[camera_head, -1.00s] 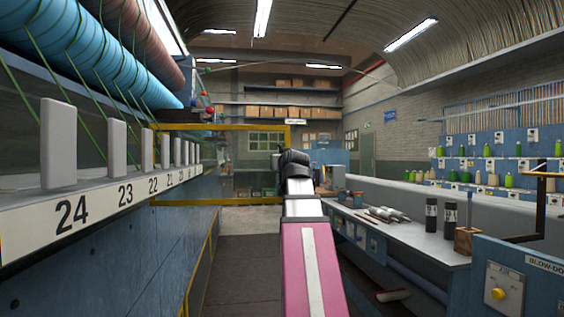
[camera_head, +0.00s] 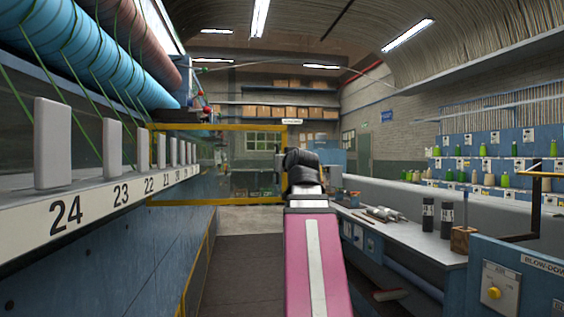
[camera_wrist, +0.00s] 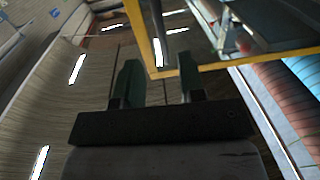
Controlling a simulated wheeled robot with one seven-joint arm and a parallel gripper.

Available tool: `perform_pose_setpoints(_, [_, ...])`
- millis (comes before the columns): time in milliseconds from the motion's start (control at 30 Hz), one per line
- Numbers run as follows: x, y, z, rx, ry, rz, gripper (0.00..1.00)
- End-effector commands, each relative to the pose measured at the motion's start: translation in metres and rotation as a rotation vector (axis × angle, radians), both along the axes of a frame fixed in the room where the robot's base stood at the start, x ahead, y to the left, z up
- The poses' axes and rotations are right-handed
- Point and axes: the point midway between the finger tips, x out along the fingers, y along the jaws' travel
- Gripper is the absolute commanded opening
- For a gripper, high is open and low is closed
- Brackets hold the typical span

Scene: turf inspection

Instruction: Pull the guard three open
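A yellow-framed guard with a see-through panel (camera_head: 220,127) stands across the far end of the machine on the left. No number on it can be read, so I cannot tell if it is guard three. The yellow frame also shows in the wrist view (camera_wrist: 145,38), with its corner beyond my fingertips. A dark upright bar (camera_wrist: 159,30) is beside the frame there; I cannot tell if it is a handle. My gripper (camera_wrist: 160,80) is open and empty, its two dark green fingers apart. In the head view my arm hides the fingers.
A numbered white rail (camera_head: 120,195) with grey upright plates runs along the left, under blue rollers (camera_head: 105,50). A workbench (camera_head: 400,235) with dark cylinders (camera_head: 428,214) and a blue blow-down panel (camera_head: 520,285) stand at right. The dark floor aisle (camera_head: 245,275) between is clear.

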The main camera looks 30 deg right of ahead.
Motion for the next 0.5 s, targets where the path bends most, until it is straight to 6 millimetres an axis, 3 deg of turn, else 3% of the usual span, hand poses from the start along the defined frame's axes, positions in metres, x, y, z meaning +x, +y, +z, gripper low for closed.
perform_pose_setpoints(200, [-0.021, 0.004, 0.0, 0.0, -0.001, 0.0, 0.37])
perform_pose_setpoints(500, [-0.023, 0.004, 0.001, 0.0, 0.0, 0.001, 0.37])
